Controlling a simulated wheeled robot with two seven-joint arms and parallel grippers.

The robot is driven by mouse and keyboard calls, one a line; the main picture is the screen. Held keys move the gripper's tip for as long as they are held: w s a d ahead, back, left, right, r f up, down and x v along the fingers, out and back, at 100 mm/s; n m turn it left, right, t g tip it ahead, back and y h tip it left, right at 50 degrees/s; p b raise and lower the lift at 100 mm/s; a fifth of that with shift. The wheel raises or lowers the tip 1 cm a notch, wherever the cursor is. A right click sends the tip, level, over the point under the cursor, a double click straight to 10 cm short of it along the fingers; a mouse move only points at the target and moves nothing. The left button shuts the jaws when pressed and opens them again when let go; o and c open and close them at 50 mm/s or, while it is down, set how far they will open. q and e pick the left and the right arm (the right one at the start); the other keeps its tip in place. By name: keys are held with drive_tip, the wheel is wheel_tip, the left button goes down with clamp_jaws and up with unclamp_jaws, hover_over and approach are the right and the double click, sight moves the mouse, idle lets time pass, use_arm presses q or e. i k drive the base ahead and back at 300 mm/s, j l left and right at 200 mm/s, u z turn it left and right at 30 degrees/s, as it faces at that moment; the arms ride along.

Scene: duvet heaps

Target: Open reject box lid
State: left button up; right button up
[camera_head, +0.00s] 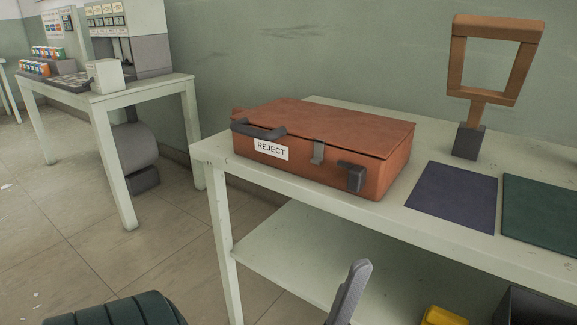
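The reject box (325,172) is a reddish-brown case lying on the pale table. A white label (271,149) reading "REJECT" is on its front. Its lid (325,125) lies down on the box, with a thin dark seam along the front edge. A dark grey handle (258,131) is at the left front corner. A small grey latch (317,151) and a larger dark grey block (353,177) are on the front face. No gripper is touching the box.
A wooden frame on a dark base (466,142) stands to the right, behind a navy mat (452,195) and a green mat (542,213). A grey slanted bar (348,294) rises at the bottom edge; I cannot tell what it is. Another table (160,85) is at left.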

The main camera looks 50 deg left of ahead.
sight(377, 136)
drive_tip(key=i, duration=0.5)
drive_tip(key=u, duration=2)
